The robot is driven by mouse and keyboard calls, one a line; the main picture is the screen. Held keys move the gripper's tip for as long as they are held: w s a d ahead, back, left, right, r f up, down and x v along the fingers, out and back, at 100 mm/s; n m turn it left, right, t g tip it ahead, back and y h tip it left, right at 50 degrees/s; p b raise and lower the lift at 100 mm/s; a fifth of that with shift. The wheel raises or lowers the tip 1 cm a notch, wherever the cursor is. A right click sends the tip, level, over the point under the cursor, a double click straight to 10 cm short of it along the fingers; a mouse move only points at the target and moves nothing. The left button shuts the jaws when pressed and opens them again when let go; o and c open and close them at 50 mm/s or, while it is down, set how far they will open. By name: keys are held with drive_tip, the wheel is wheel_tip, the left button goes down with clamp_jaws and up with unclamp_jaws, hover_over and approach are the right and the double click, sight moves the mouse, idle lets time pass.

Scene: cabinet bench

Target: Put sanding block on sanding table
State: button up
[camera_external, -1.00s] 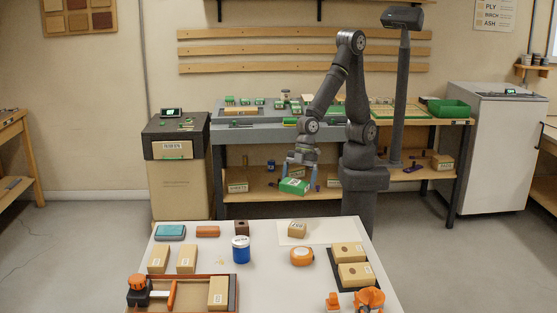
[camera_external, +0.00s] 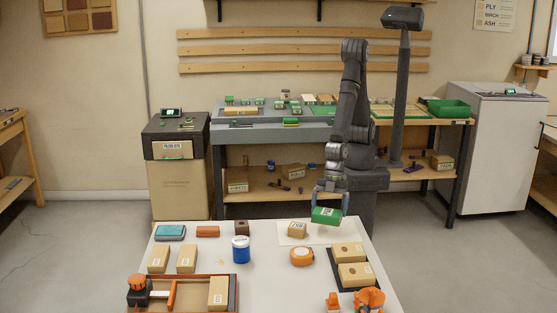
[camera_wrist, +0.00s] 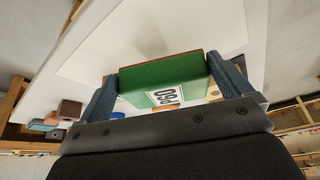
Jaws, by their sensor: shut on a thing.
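My gripper (camera_external: 330,207) is shut on a green block (camera_external: 326,216) with a white label, at the far right part of the white table (camera_external: 205,265). In the wrist view the green block (camera_wrist: 165,82) sits between both fingers, and its label reads P60. In the outside view it appears over the white sheet (camera_external: 285,236), near a tan labelled block (camera_external: 297,230) on its left. In the wrist view the sheet's pale surface lies beyond the block. I cannot tell whether the green block touches the sheet.
A blue can (camera_external: 240,250) and an orange tape roll (camera_external: 301,257) stand nearer the camera. Two tan blocks lie on a dark tray (camera_external: 338,278) at right. More blocks lie at left, with a framed wooden tray (camera_external: 190,306) in front.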

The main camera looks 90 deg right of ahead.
drive_tip(key=shift+a+f, duration=0.1)
drive_tip(key=shift+f, duration=1.95)
drive_tip(key=o, duration=0.7)
drive_tip(key=shift+f, duration=0.15)
drive_tip(key=v, duration=1.2)
